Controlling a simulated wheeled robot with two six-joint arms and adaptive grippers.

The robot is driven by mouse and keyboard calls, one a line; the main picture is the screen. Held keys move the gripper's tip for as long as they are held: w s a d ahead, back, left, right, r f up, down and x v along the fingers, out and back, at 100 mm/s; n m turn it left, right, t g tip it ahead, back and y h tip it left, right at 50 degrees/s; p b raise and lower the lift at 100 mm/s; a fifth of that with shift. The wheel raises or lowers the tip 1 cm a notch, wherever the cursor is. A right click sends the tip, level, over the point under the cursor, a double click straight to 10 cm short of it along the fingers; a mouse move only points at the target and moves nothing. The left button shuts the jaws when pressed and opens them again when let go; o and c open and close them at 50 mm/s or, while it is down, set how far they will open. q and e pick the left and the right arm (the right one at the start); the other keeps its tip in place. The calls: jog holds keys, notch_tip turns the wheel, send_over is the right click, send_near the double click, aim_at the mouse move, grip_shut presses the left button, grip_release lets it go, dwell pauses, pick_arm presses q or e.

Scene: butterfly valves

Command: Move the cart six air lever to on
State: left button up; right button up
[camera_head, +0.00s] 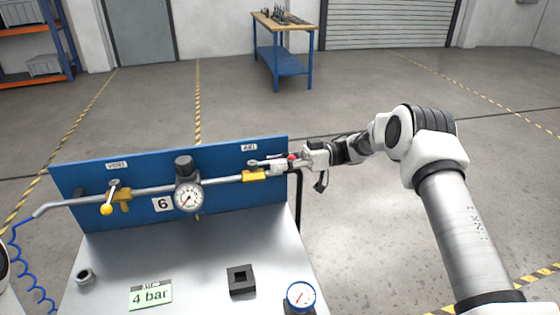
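The cart (120,248) carries a blue back panel (225,195) with a 6 label (163,204) and a horizontal pipe. At the panel's right end, below the AIR label (249,147), is a valve with a yellow body (254,176). Its lever (268,163) points right, roughly along the pipe, with a red tip (291,158). My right gripper (300,160) comes in from the right and is at the red tip. The fingers are too small to tell whether they are closed on it. My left gripper is not in view.
A VENT valve with a yellow-tipped lever (107,209) is at the left of the pipe. A pressure gauge (188,197) sits mid-pipe. The cart top holds a 4 bar sign (151,294), a black square block (241,279) and a blue gauge (300,296). A workbench (283,62) stands far behind.

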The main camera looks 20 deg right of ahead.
jog(key=shift+w+a+r, duration=0.1)
jog(key=shift+w+a, duration=0.05)
jog(key=s+d, duration=0.2)
jog(key=d, duration=1)
